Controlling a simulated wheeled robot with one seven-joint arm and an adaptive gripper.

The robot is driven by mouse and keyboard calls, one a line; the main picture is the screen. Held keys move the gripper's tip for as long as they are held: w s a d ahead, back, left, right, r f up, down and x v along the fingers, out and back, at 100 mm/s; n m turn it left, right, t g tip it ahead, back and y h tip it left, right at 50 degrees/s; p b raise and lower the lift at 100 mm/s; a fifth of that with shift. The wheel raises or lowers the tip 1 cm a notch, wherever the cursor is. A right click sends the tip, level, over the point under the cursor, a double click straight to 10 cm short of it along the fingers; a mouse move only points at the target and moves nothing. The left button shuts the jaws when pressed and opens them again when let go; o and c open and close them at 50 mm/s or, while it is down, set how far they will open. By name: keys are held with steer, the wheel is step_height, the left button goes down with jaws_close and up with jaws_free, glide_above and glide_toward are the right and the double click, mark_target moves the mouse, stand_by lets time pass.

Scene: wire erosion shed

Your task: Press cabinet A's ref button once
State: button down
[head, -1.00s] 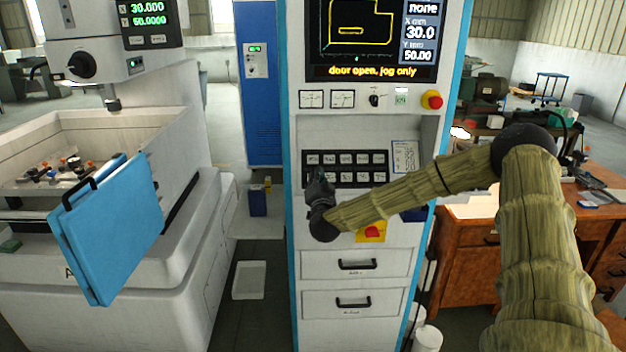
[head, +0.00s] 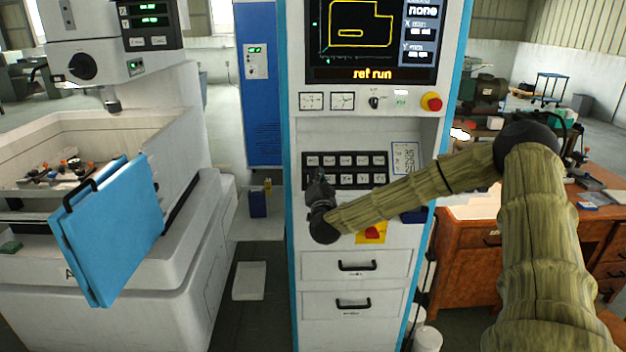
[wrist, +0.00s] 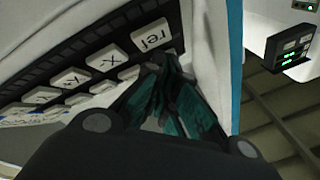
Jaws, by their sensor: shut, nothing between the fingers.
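Cabinet A (head: 350,236) stands upright in the middle of the head view, with a black keypad (head: 346,159) of two rows of pale keys. In the wrist view the ref button (wrist: 152,35) is the end key of its row, its label readable. My gripper (head: 319,178) is shut and empty at the keypad's lower left corner. In the wrist view its fingertips (wrist: 165,62) are right by the ref button's edge. I cannot tell whether they touch it. The cabinet screen (head: 372,38) reads "ref run" in yellow.
A red emergency knob (head: 431,101) sits at the panel's right. A blue door panel (head: 108,230) stands out from the white machine at left. A wooden desk (head: 470,262) is at right. Two drawers (head: 356,265) lie below the keypad.

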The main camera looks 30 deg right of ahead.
stand_by(0.3)
steer(key=shift+s+a+r+p, duration=0.6)
steer(key=shift+s+r, duration=0.15)
steer(key=shift+s, duration=0.15)
steer(key=shift+s+a+r+p, duration=0.45)
steer(key=shift+s+r+p, duration=0.1)
steer(key=shift+s+r, duration=0.3)
steer(key=shift+f, duration=0.15)
